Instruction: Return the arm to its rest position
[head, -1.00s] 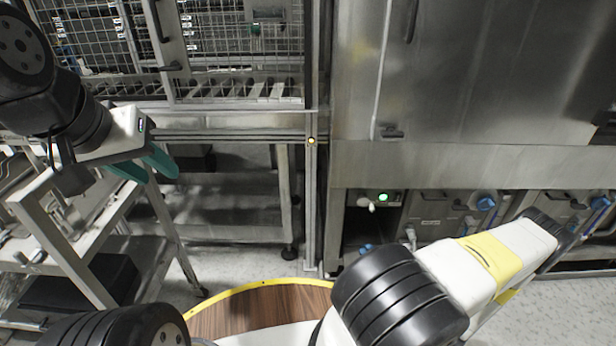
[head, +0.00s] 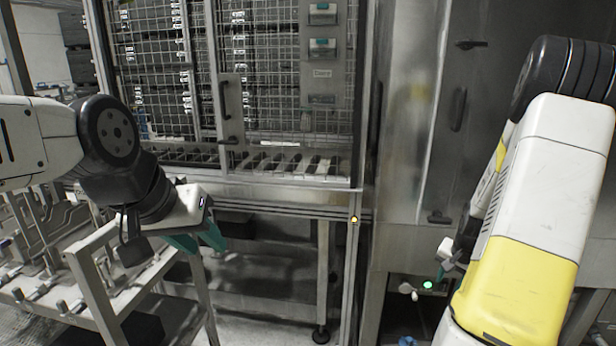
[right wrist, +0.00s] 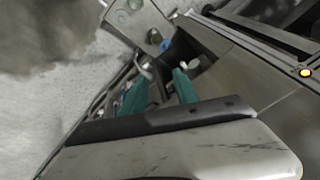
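My left gripper (head: 205,246) hangs at the left of the head view, with two teal fingers pointing down and a gap between them. It is open and empty, in front of the steel frame under the mesh cage. My right arm (head: 540,190), white with a yellow band, is raised at the right of the head view and hides most of its gripper. In the right wrist view, the right gripper's (right wrist: 160,76) two teal fingers stand apart with nothing held between them.
A mesh cage (head: 275,80) stands over a row of rollers (head: 290,165). A steel cabinet (head: 420,120) is behind my right arm. A metal rack (head: 95,275) stands at the lower left, below my left arm. A green light (head: 427,285) glows low on the machine.

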